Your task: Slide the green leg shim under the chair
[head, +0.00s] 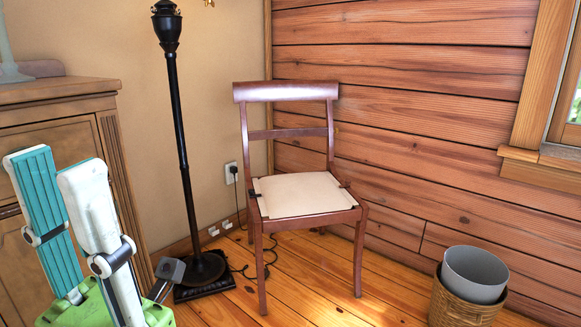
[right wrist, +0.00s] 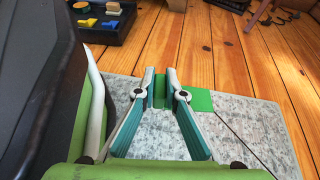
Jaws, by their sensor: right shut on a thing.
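The chair (head: 298,217), dark reddish wood with a cream seat pad (head: 300,194), stands upright on the plank floor near the corner in the head view. My right gripper (right wrist: 159,78) is shut on a green piece (right wrist: 159,92), which looks like the shim, above a grey patterned mat in the right wrist view. A brighter green patch (right wrist: 201,100) shows just right of the fingers; I cannot tell whether it is part of the same piece. My left gripper (head: 55,164) is raised at the lower left of the head view, fingers apart and empty. The right gripper is outside the head view.
A black floor lamp (head: 179,140) stands left of the chair, with a cord on the floor behind. A wicker basket (head: 458,306) holding a grey bin is at the right. A dark tray (right wrist: 95,28) with coloured pieces lies beyond the mat (right wrist: 250,122). Floor before the chair looks clear.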

